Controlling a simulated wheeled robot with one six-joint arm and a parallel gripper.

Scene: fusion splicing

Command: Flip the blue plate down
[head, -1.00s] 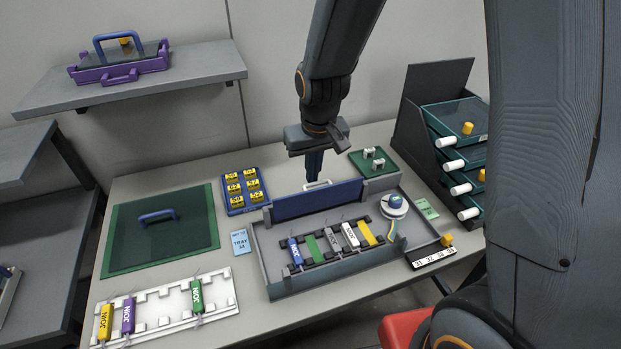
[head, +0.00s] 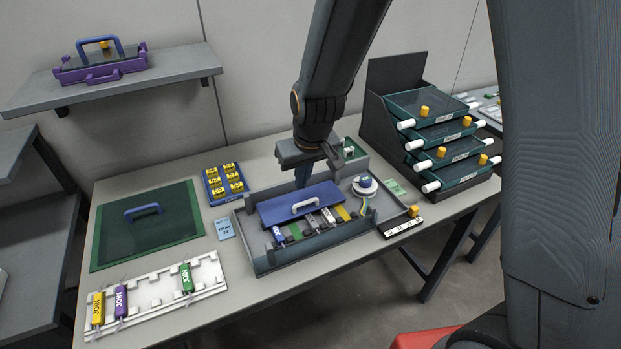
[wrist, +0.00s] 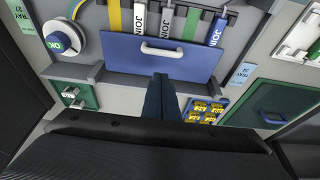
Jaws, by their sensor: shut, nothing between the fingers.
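The blue plate (head: 272,206) with a white handle (head: 305,205) leans over the back part of the grey tray (head: 262,258) in the head view, tilted forward above the coloured sleeves. In the wrist view the blue plate (wrist: 185,62) and its handle (wrist: 162,49) face the camera, with the sleeves' ends showing past its far edge. My gripper (head: 303,183) is shut and empty at the plate's back edge. In the wrist view the shut fingertips (wrist: 160,80) overlap the plate's near edge; I cannot tell whether they touch it.
A round white holder with a blue top (head: 366,185) stands in the tray's right part. A blue rack of yellow blocks (head: 213,199) and a green tray (head: 352,152) stand behind. A white rack (head: 150,303) lies front left. A drawer stack (head: 440,125) stands at right.

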